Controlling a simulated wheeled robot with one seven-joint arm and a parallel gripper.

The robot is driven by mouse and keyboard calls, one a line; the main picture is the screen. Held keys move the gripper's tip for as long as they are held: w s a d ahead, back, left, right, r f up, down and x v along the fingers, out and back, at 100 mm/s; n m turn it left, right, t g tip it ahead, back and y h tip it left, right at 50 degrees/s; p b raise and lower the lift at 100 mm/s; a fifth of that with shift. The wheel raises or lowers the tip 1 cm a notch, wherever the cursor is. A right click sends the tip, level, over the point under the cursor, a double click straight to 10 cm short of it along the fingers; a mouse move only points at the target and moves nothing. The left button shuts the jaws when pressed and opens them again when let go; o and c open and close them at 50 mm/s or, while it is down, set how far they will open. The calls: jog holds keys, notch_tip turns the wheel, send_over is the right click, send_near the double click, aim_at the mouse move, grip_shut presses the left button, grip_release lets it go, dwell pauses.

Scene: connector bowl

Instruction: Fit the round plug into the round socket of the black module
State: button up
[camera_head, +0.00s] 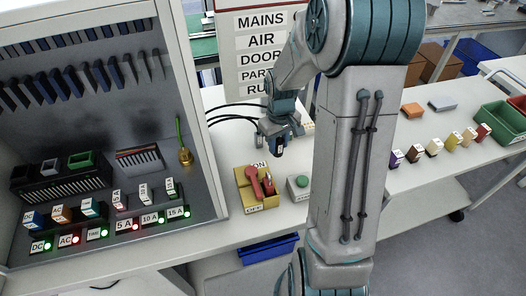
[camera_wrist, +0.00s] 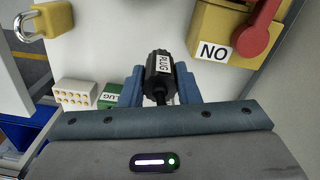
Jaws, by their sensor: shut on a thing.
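My gripper (camera_head: 280,138) is over the white bench in the head view, just behind the yellow switch box. In the wrist view my gripper (camera_wrist: 159,85) is shut on a black ribbed plug (camera_wrist: 158,68) with a white label reading PLUG, held between the two blue fingers. The plug's far end points away from the wrist and touches nothing that I can see. A black ribbed block (camera_head: 75,188), possibly the module, stands inside the grey cabinet at the left. I cannot make out a round socket on it.
The wrist view shows a yellow padlock (camera_wrist: 42,22), a white block with orange dots (camera_wrist: 75,94) and a green plug-labelled piece (camera_wrist: 111,95).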

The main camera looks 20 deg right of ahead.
jog(key=w+a+f, duration=0.2)
jog(key=a, duration=0.1)
jog(key=shift+w+a+f, duration=0.1)
jog(key=shift+w+f, duration=0.05)
jog(key=shift+f, duration=0.1)
jog(key=shift+f+p, duration=0.45)
jog(key=shift+f, duration=1.45)
jog(key=shift+f, duration=0.1)
jog(key=shift+f, duration=0.15)
jog(key=o, duration=1)
jog(key=shift+c, duration=0.2)
